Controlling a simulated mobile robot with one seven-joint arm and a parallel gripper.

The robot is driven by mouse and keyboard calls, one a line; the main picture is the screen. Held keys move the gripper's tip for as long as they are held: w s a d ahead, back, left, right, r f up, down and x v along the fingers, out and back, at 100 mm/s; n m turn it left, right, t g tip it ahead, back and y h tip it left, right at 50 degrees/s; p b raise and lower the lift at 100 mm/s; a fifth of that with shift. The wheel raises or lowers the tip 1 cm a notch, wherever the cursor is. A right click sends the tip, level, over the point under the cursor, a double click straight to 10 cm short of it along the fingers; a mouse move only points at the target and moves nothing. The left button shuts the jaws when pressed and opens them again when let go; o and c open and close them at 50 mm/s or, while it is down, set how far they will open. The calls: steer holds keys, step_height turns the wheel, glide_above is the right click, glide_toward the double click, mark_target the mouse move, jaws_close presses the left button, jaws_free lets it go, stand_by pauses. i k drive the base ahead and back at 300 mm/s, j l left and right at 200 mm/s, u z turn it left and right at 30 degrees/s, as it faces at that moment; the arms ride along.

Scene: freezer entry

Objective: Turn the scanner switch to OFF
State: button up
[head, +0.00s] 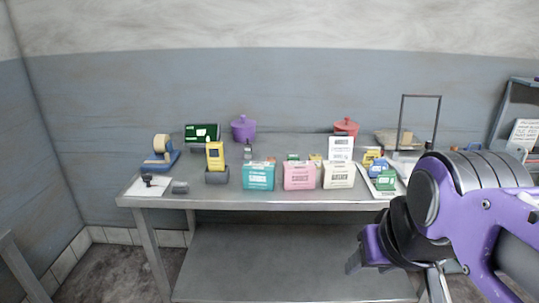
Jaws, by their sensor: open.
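A yellow handheld device (215,155), which looks like the scanner, stands upright in a dark grey cradle (217,176) on the left half of the metal table. Its switch and any ON or OFF marking are too small to make out. My purple and black arm comes in from the right edge, in front of the table's right end. My gripper (397,266) points down at its end, open and empty, well to the right of the scanner and apart from it.
The metal table (330,203) also holds a tape dispenser (161,152), a stamp (150,180), a purple pot (243,129), a red pot (346,127), and teal (258,177), pink (299,176) and cream (338,175) boxes. The teal box stands just right of the cradle.

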mark_target(147, 177)
steer(key=u, duration=1.25)
steer(key=i+j+z, duration=0.1)
steer(key=i+z, duration=0.25)
steer(key=i+j+z, duration=0.2)
steer(key=i+z, duration=0.15)
steer(key=i+j+z, duration=0.35)
steer(key=i, duration=0.15)
steer(key=i+l+z, duration=0.15)
steer(key=i+l, duration=0.1)
steer(key=l, duration=0.1)
